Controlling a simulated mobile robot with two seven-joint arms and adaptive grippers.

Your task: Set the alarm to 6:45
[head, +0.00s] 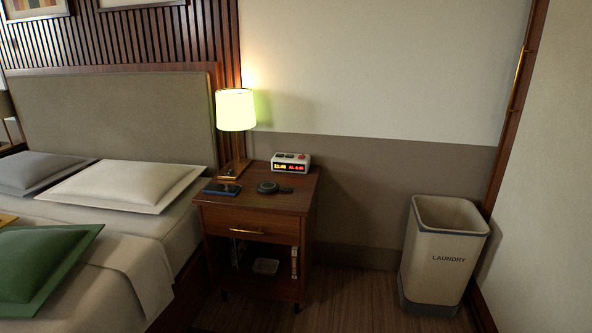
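A small white alarm clock (291,162) stands at the back right of the wooden nightstand's top. Its dark front has a lit display in two parts, yellowish on the left and red on the right. The digits are too small to read surely. Small buttons, at least one of them red, show on its top. Neither of my grippers is in the head view, and nothing touches the clock.
The nightstand (296,202) also holds a lit lamp (235,110), a dark phone-like object (222,189) and a round dark object with a handle (270,187). A bed (150,255) stands left. A laundry bin (445,265) stands right. Floor between nightstand and bin is clear.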

